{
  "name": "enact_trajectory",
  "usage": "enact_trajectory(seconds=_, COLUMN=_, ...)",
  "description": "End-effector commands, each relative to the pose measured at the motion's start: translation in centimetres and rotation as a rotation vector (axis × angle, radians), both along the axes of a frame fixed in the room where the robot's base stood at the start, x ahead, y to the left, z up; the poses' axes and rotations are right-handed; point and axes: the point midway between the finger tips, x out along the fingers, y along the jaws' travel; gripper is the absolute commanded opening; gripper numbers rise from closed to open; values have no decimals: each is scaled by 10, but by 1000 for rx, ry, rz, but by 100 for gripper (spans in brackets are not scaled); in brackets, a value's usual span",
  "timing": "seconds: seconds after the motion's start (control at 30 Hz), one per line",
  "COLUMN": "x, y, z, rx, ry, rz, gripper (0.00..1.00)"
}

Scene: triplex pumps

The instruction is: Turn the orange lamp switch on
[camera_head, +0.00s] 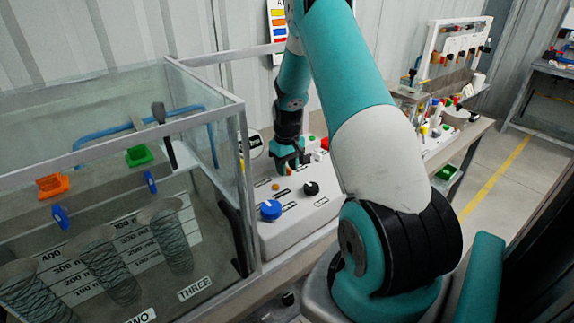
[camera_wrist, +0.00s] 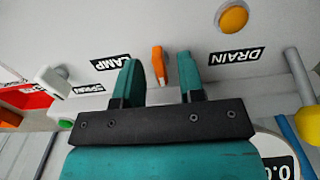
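The orange lamp switch (camera_wrist: 157,60) is a small upright lever on the grey panel, beside the LAMP label (camera_wrist: 110,62) in the wrist view. My gripper (camera_wrist: 160,72) is open, with one teal finger on each side of the switch in the picture. Gaps show between the switch and both fingers, so it is not gripped. Whether the fingertips reach down level with the lever is hard to tell. In the head view my gripper (camera_head: 288,163) is low over the back of the control box (camera_head: 275,235) and hides the switch.
A round orange button (camera_wrist: 233,17) sits by the DRAIN label (camera_wrist: 237,55). A white switch (camera_wrist: 78,78) stands left of the fingers in the wrist view. A blue knob (camera_head: 270,210) and black knob (camera_head: 311,188) are on the box front. A glass tank (camera_head: 245,170) stands left.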

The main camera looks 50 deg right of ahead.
Motion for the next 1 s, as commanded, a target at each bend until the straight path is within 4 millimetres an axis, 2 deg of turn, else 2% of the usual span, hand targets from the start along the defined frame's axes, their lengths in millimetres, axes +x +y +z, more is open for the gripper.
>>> enact_trajectory(seconds=0.33, x=0, y=0, z=-5, rx=0, ry=0, rz=0, gripper=36)
enact_trajectory(seconds=0.37, x=0, y=0, z=-5, rx=0, ry=0, rz=0, gripper=32)
enact_trajectory(seconds=0.5, x=0, y=0, z=-5, rx=0, ry=0, rz=0, gripper=0)
enact_trajectory(seconds=0.77, x=0, y=0, z=-5, rx=0, ry=0, rz=-7, gripper=0)
enact_trajectory(seconds=1.0, x=0, y=0, z=-5, rx=0, ry=0, rz=-83, gripper=0)
